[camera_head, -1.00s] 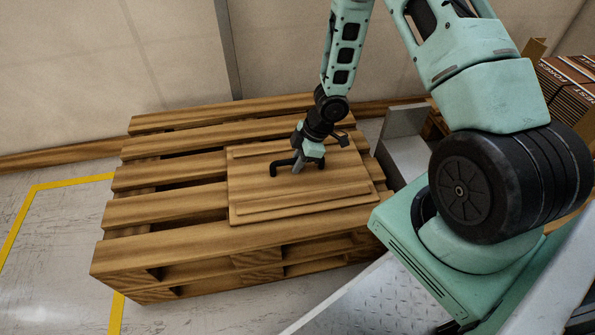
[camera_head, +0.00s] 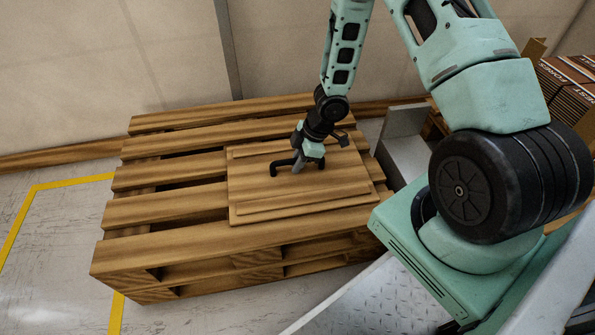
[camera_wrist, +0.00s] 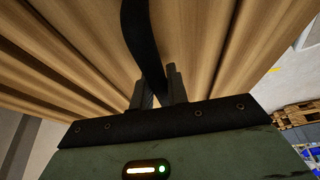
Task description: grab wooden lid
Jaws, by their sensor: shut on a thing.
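The wooden lid (camera_head: 330,182) is a flat, light-brown square board with a raised strip along its front and back edges. It lies flat on top of the wooden pallet (camera_head: 165,212), toward its right side. A black bar handle (camera_head: 283,163) stands at the lid's middle. My gripper (camera_head: 306,166) reaches down from above and is shut on the handle. In the wrist view, the gripper fingers (camera_wrist: 160,85) close around the dark handle (camera_wrist: 142,40), with the lid's wood behind. The fingers hide part of the handle.
A grey metal panel (camera_head: 403,135) stands right of the pallet. Stacked printed cardboard (camera_head: 570,85) is at the far right. A beige wall (camera_head: 100,80) rises behind the pallet. Floor (camera_head: 60,240) with yellow tape lies open at the left.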

